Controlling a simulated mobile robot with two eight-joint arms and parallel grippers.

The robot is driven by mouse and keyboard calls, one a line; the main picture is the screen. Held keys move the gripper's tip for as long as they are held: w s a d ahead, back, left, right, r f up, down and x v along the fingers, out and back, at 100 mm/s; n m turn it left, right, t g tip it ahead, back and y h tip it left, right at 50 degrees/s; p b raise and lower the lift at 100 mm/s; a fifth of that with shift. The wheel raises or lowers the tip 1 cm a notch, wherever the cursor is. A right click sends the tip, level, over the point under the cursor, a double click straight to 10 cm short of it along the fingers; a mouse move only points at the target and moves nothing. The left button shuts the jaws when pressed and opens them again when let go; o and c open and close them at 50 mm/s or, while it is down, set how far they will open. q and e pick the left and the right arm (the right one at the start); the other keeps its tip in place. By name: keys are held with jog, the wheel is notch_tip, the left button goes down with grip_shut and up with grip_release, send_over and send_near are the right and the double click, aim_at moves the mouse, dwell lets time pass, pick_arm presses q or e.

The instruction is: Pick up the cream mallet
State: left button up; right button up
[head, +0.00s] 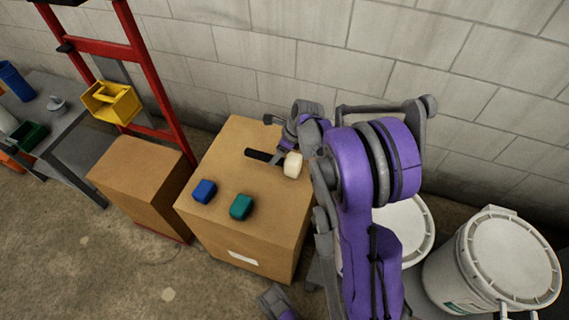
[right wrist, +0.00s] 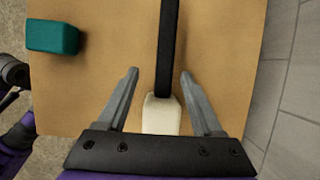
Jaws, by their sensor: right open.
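The cream mallet lies on top of a cardboard box (head: 235,130). Its cream head (head: 293,165) is at the box's right side and its black handle (head: 258,155) points left. My right gripper (head: 274,140) is over the mallet, partly hidden by my arm. In the right wrist view my right gripper (right wrist: 159,74) is open and empty, with a finger on each side of the black handle (right wrist: 168,45). The cream head (right wrist: 161,115) is nearer the palm. I cannot tell the fingers' height over the box. A grey and purple part of my left arm shows at the bottom edge; its jaws are unclear.
A blue block (head: 204,191) and a teal block (head: 241,207) sit on the box's near side. A red ladder-like frame (head: 150,90) with a yellow bin (head: 110,102) stands left. White buckets (head: 495,260) stand right. A block wall is behind.

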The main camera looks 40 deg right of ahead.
jog(key=x, duration=0.3)
jog(key=w+b+x, duration=0.1)
jog(key=x, duration=0.3)
jog(key=shift+d, duration=0.2)
jog(key=shift+s+r, duration=0.1)
grip_shut()
